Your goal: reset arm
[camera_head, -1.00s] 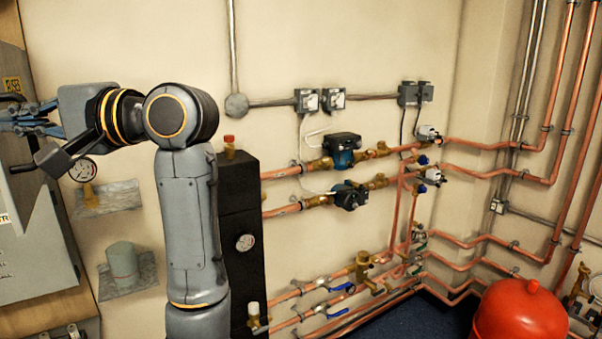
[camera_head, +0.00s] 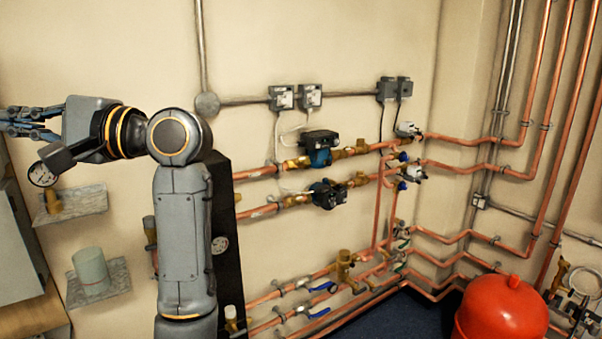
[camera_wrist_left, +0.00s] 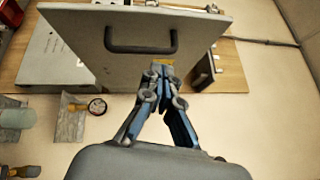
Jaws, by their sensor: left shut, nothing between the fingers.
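My left arm rises through the left half of the head view and bends to the left. Its gripper (camera_head: 22,122) is at the far left edge, held up in front of the wall. In the left wrist view the gripper (camera_wrist_left: 160,85) has its fingertips together with nothing between them. My right gripper is not in view.
A gauge (camera_wrist_left: 97,106) sits by a small wall shelf (camera_wrist_left: 68,122). A lower shelf (camera_head: 112,284) holds a green-grey cylinder (camera_head: 90,268). Pumps (camera_head: 318,150), copper pipes (camera_head: 480,172) and a red tank (camera_head: 500,312) are to the right.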

